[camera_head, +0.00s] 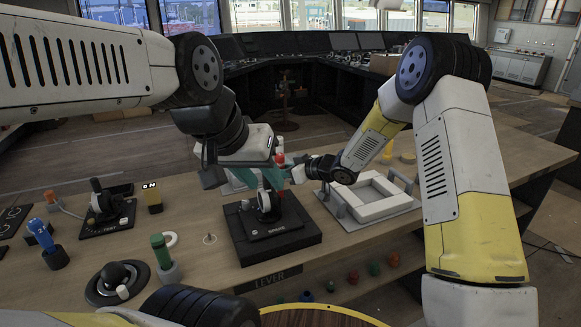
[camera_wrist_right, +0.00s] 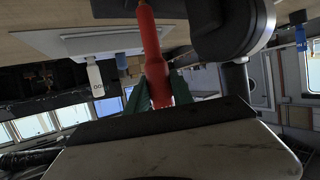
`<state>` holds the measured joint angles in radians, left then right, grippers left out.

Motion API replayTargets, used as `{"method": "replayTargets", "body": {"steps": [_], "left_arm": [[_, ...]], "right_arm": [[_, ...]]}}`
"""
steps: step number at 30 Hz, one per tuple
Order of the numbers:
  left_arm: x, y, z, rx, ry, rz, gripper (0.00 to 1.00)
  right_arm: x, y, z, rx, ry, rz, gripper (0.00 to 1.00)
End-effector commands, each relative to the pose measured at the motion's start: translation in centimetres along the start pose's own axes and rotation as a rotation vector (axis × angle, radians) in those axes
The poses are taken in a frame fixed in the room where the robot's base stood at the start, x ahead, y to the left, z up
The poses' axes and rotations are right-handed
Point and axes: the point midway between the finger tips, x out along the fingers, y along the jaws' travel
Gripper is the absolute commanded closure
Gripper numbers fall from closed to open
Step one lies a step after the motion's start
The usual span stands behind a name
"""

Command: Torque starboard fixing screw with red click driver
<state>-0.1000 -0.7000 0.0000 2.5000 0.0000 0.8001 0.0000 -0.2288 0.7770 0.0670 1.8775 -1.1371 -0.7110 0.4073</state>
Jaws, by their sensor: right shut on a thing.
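The red click driver (camera_wrist_right: 152,52) stands between the dark green fingers of my right gripper (camera_wrist_right: 160,92), which is shut on it. In the head view the red driver (camera_head: 280,160) shows above the lever unit (camera_head: 280,228) on a black block, with red also lower by the unit. My right gripper (camera_head: 298,174) reaches in from the right. My left gripper (camera_head: 262,180) is over the same unit, its teal fingers pointing down around the lever area. Whether these fingers grip anything is hidden. The starboard fixing screw and the driver's tip cannot be made out.
Another lever unit (camera_head: 107,217) stands at left. A blue-handled tool (camera_head: 40,236) and a green-handled tool (camera_head: 160,251) stand in holders near the front edge. A black round knob base (camera_head: 117,283) is close by. A pale tray (camera_head: 368,198) lies right of the block.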

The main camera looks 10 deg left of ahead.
Motion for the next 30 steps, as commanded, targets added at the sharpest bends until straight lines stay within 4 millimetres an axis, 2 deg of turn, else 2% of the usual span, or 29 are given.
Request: {"method": "replayTargets", "body": {"steps": [30], "left_arm": [[0.00, 0.00, 0.00, 0.000, 0.000, 0.000, 0.64]], "right_arm": [[0.23, 0.02, 0.58, 0.001, 0.000, 0.000, 1.00]]}}
